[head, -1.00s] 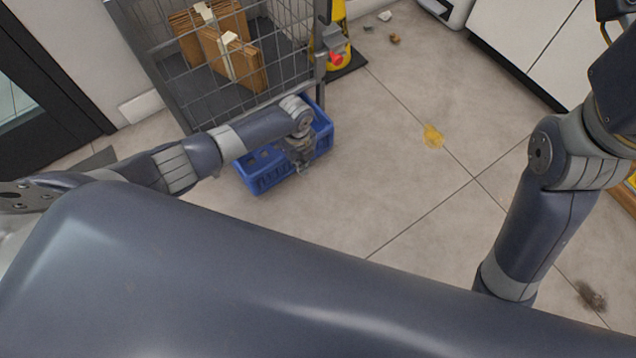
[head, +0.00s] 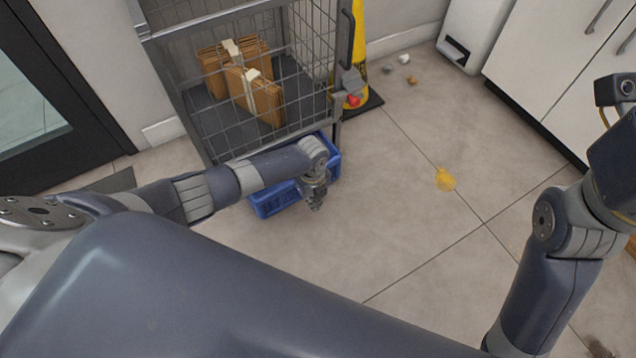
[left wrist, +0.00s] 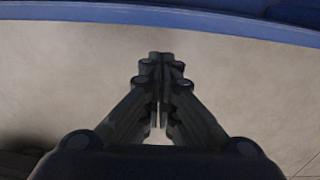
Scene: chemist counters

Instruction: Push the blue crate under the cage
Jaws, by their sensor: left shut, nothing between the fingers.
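The blue crate (head: 275,201) sits on the floor at the front edge of the wire cage (head: 262,80), its far part hidden below the cage's lower frame. My left arm lies across the crate and hides much of it. My left gripper (head: 316,204) points down at the crate's near right side. In the left wrist view the gripper (left wrist: 160,60) is shut and empty above bare floor, with the crate's blue rim (left wrist: 170,18) across the top. I cannot tell if it touches the crate. My right gripper is out of view.
A yellow object (head: 357,60) stands right of the cage. White cabinets (head: 545,70) are at the right.

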